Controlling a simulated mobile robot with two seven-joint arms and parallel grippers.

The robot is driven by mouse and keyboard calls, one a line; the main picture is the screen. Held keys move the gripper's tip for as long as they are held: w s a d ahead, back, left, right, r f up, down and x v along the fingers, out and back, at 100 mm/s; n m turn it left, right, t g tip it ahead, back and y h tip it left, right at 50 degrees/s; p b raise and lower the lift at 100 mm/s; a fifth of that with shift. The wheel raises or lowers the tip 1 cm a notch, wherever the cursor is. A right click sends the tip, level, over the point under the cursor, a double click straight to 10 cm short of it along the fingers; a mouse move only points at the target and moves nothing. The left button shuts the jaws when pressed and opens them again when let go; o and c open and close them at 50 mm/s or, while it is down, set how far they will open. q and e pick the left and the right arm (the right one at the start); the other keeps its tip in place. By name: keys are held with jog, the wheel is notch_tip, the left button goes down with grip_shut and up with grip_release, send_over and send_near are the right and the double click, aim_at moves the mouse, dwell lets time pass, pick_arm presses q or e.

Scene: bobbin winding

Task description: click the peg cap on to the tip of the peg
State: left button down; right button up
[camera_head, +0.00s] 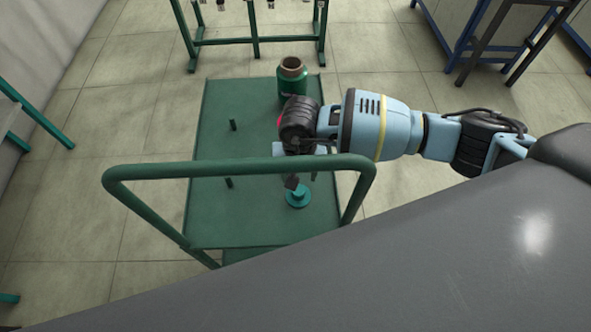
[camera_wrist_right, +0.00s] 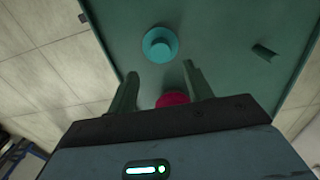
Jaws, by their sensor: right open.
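A teal disc with a raised round middle (camera_head: 298,197) sits on the green cart (camera_head: 215,222), near its front right. It also shows in the right wrist view (camera_wrist_right: 160,45), beyond the fingertips; whether it is loose or fixed I cannot tell. My right gripper (camera_head: 302,180) points down just behind it in the head view. Its two fingers (camera_wrist_right: 158,84) are apart with nothing held between them. A pink-red round piece (camera_wrist_right: 172,99) shows past the palm edge, partly hidden; a sliver of it (camera_head: 280,121) shows beside my wrist. My left gripper is out of view.
A green bobbin with a brown core (camera_head: 292,80) stands at the cart's back right. Short dark pegs stand at the left, one farther back (camera_head: 233,125) and one nearer (camera_head: 229,183). The cart's green handle rail (camera_head: 230,167) crosses in front. A green rack (camera_head: 255,38) stands behind.

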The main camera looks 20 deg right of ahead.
aim_at(299, 190)
jog(key=shift+r, duration=0.1)
jog(key=shift+f+b, duration=0.65)
jog(key=shift+f, duration=0.7)
notch_tip(299, 190, down, 5)
jog(key=b, duration=0.3)
jog(key=shift+r, duration=0.15)
jog(key=shift+f, duration=0.4)
jog(key=shift+f+b, duration=0.4)
jog(key=shift+b, duration=0.2)
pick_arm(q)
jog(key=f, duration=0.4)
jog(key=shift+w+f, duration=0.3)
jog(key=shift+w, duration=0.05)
pick_arm(e)
jog(key=shift+c, duration=0.3)
